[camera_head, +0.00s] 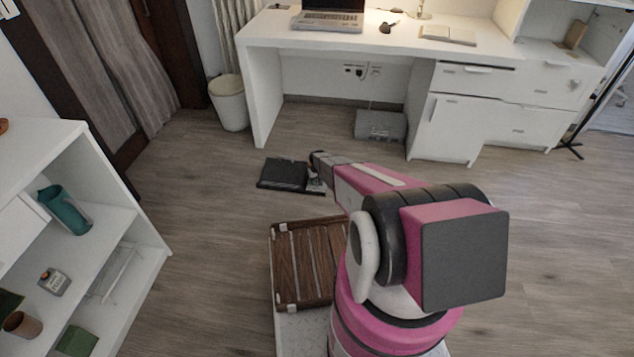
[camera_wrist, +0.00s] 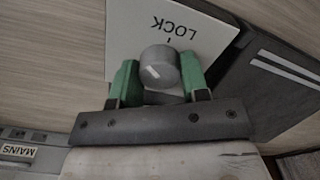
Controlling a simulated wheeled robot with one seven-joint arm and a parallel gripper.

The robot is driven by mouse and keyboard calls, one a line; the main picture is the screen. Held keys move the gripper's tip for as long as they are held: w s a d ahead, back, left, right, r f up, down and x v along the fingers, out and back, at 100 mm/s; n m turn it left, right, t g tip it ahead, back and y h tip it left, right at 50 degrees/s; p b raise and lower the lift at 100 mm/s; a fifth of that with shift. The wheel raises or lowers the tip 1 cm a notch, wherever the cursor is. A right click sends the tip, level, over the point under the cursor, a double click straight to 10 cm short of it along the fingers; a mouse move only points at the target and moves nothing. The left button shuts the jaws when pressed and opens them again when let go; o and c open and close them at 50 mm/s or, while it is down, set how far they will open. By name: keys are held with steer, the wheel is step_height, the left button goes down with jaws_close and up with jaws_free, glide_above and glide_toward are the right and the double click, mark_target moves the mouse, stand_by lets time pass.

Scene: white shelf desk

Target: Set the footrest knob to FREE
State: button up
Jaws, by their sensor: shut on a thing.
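The footrest knob (camera_wrist: 160,66) is a grey round knob with a short white mark on its face. It stands on a white plate (camera_wrist: 125,40) whose visible label reads LOCK, upside down in the wrist view, with a small tick beside the knob. The knob's white mark points toward the lower left, away from the LOCK tick. No FREE label shows. My gripper (camera_wrist: 159,76) has its green fingers on both sides of the knob, shut on it. In the head view the dark footrest (camera_head: 283,174) lies on the floor beside my gripper's end, with my arm hiding the knob.
A grey box (camera_head: 380,125) sits under the white desk (camera_head: 400,40). A slatted wooden piece (camera_head: 308,262) lies close in front. A white shelf (camera_head: 150,250) stands at the left, a bin (camera_head: 229,103) behind. A MAINS-labelled panel (camera_wrist: 18,150) shows in the wrist view. Floor at right is clear.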

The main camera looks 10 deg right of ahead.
steer(key=n, duration=1.2)
steer(key=shift+n, duration=0.4)
steer(key=n, duration=1.2)
steer(key=shift+n, duration=0.3)
steer(key=o, duration=0.9)
steer(key=shift+o, duration=0.2)
steer(key=shift+r, duration=0.1)
